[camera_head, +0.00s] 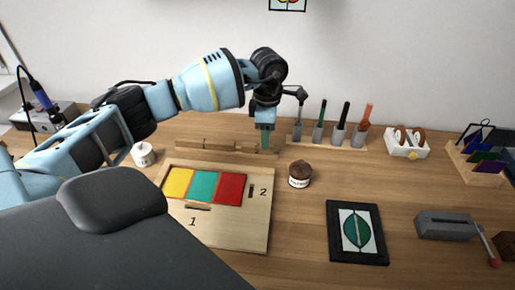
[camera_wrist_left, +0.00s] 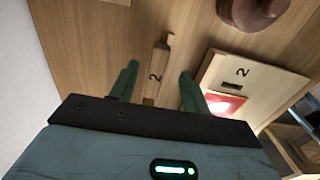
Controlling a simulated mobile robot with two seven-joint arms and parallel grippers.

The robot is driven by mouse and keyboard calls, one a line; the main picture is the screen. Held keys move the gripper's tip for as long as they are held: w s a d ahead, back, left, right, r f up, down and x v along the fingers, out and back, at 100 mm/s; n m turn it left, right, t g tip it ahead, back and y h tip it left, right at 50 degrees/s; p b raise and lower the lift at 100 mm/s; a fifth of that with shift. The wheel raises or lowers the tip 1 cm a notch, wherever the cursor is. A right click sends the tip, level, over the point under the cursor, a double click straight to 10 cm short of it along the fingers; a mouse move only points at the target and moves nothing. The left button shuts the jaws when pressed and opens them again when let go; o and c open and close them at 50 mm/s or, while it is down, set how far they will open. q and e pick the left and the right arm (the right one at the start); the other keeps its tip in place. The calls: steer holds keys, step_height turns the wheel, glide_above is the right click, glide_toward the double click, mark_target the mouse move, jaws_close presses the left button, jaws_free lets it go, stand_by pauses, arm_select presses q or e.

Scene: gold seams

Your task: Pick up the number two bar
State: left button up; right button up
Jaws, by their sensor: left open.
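The number two bar is a light wooden strip with a dark "2"; in the left wrist view the bar (camera_wrist_left: 154,76) runs between my fingers, with room on both sides. My left gripper (camera_wrist_left: 158,74) is open and empty over it. In the head view my left gripper (camera_head: 266,140) points down behind the board, at the right end of a row of wooden bars (camera_head: 205,146). The "2" on the bar cannot be read there. My right gripper is not in view.
A wooden board (camera_head: 235,235) with yellow, teal and red panels and slots marked 1 and 2 lies in front. A brown-topped jar (camera_head: 299,174) stands right of the gripper, with a tool rack (camera_head: 330,143) behind it. A framed leaf picture (camera_head: 357,232) lies at right.

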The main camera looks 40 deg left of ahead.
arm_select(q)
step_height(320, 180, down, 4)
steer(key=shift+w+f, duration=0.1)
steer(key=shift+f, duration=0.1)
jaws_close()
stand_by(0.4)
steer(key=shift+r, duration=0.1)
steer(key=shift+r, duration=0.4)
steer(key=r, duration=0.2)
steer(key=shift+s+d+r, duration=0.3)
steer(key=shift+s+d, duration=0.05)
steer(key=shift+d, duration=0.05)
steer(key=s+d, duration=0.3)
steer(key=s+d+r, duration=0.1)
steer(key=s+d, duration=0.2)
steer(key=d, duration=0.1)
steer(key=s+d, duration=0.4)
steer(key=shift+d+r, duration=0.15)
steer(key=shift+r, duration=0.05)
